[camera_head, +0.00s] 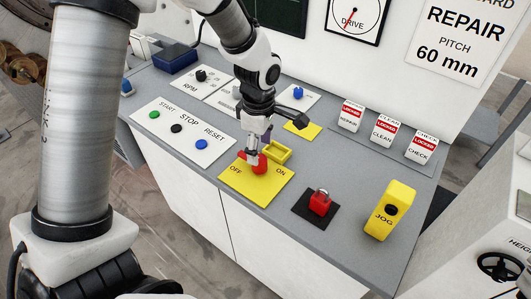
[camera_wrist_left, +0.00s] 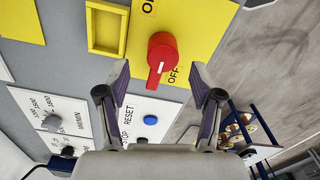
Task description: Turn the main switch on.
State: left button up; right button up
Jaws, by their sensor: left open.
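The main switch is a red rotary knob (camera_head: 260,166) on a yellow plate (camera_head: 247,188) marked OFF and ON. The knob also shows in the left wrist view (camera_wrist_left: 163,48). Its white pointer line is turned toward the OFF side. My left gripper (camera_head: 252,152) is just above the knob in the head view and partly covers it. In the left wrist view my left gripper (camera_wrist_left: 160,80) is open, with its fingers apart and the knob ahead between and slightly beyond the tips. Contact cannot be told. My right gripper is not in view.
A yellow open frame (camera_head: 279,153) stands close beside the knob. A red padlock (camera_head: 320,203) sits on a dark pad nearby. A yellow JOG box (camera_head: 389,212) is to the right, and a START/STOP/RESET panel (camera_head: 180,138) to the left. Several LOCKED tags stand behind.

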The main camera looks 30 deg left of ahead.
aim_at(260, 157)
pick_arm(q)
jog(key=f, duration=0.1)
jog(key=s+f, duration=0.1)
jog(key=f, duration=0.1)
jog(key=shift+s+a, duration=0.1)
jog(key=shift+s, duration=0.1)
jog(key=f, duration=0.1)
jog(key=w+f, duration=0.1)
jog(key=shift+w+f+p, duration=0.1)
jog(key=shift+f+p, duration=0.2)
jog(key=shift+p, duration=0.05)
jog(key=shift+w+f, duration=0.15)
jog(key=shift+f, duration=0.05)
jog(key=shift+s+r, duration=0.2)
jog(key=shift+s, duration=0.05)
jog(key=shift+c, duration=0.3)
jog(key=shift+s, duration=0.15)
jog(key=c, duration=1.1)
